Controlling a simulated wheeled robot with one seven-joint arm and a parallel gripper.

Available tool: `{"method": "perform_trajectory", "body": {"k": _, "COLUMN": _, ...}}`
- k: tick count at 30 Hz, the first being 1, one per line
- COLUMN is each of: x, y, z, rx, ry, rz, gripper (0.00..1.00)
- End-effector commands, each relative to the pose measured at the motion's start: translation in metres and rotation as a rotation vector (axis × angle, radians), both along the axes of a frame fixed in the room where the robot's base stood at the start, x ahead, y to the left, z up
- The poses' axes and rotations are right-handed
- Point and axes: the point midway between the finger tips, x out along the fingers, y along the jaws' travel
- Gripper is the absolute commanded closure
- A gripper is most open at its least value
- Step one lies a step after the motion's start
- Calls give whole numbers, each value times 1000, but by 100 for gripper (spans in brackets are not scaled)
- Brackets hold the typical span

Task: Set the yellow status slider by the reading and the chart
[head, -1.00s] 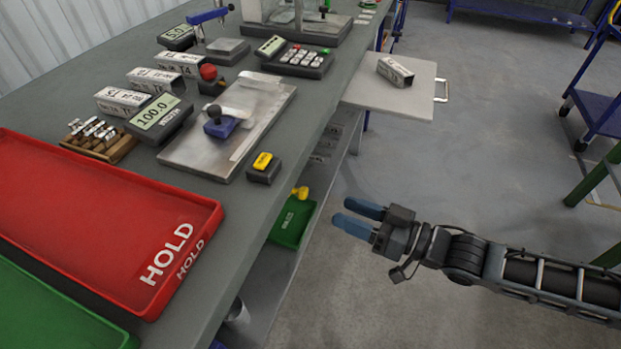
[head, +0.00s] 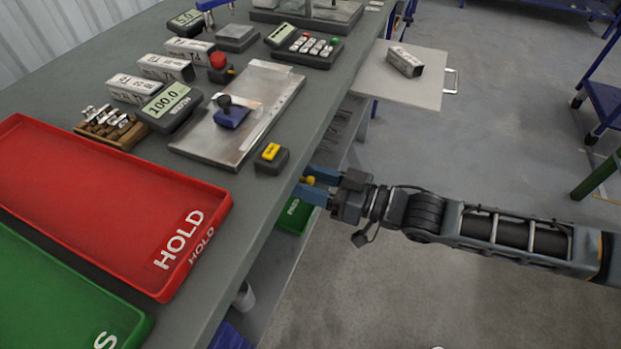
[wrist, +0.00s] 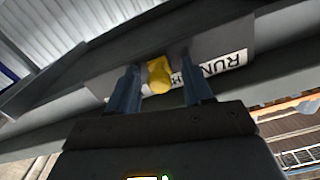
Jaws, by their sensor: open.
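The yellow slider knob (head: 309,181) sits at the table's front edge, and in the wrist view the yellow knob (wrist: 159,74) shows on a grey strip beside a white label reading "RUN" (wrist: 225,65), which is partly hidden. My gripper (head: 303,181) is open at the table edge, its blue fingers on either side of the knob; the wrist view shows the gripper (wrist: 161,84) with a gap beside the knob. A display (head: 168,101) on the table reads 100.0. A second display (head: 186,20) at the back seems to read 5.0. I cannot make out a chart.
A red HOLD tray (head: 105,195) and a green tray (head: 60,300) lie on the table. A box with a yellow top (head: 271,155) stands near the edge. A green bin (head: 293,217) is below my gripper. A side shelf (head: 425,92) holds a marked block (head: 404,61).

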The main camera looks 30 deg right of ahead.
Motion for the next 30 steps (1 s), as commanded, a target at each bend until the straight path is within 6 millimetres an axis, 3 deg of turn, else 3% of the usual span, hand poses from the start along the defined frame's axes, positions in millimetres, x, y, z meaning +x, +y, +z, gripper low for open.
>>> {"method": "perform_trajectory", "body": {"k": 7, "x": 1, "y": 0, "z": 0, "rx": -1, "ry": 1, "rz": -1, "gripper": 50}}
{"method": "perform_trajectory", "body": {"k": 23, "x": 1, "y": 0, "z": 0, "rx": 0, "ry": 0, "rz": -1, "gripper": 99}}
{"method": "perform_trajectory", "body": {"k": 30, "x": 1, "y": 0, "z": 0, "rx": 1, "ry": 1, "rz": -1, "gripper": 100}}
